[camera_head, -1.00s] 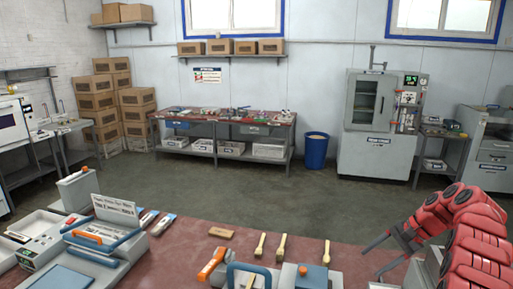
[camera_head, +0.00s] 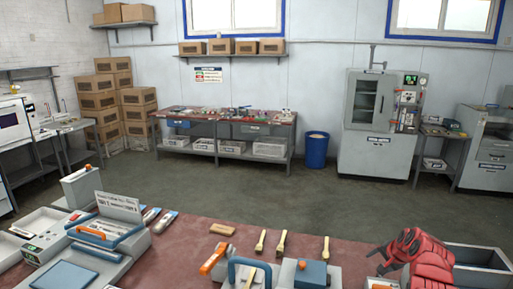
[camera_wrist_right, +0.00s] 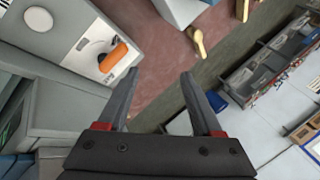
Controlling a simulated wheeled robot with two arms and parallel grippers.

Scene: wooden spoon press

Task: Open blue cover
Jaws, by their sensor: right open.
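A blue-framed press (camera_head: 248,270) with an upright blue handle stands at the table's bottom centre in the head view. Beside it is a box with a blue square top (camera_head: 311,272). At the left, a flat blue panel (camera_head: 65,275) lies on a grey unit, next to a blue-rimmed tray (camera_head: 108,233). I cannot tell which is the task's cover. My right gripper (camera_head: 378,262) is at the table's right side, to the right of these. In the wrist view it (camera_wrist_right: 160,73) is open and empty, over the table edge. My left gripper is out of view.
Wooden spoons (camera_head: 281,244) and a wooden block (camera_head: 222,229) lie on the red tabletop (camera_head: 190,245). In the wrist view, a grey unit with an orange handle (camera_wrist_right: 113,57) is left of the fingers. A grey bin (camera_head: 480,257) stands at the right.

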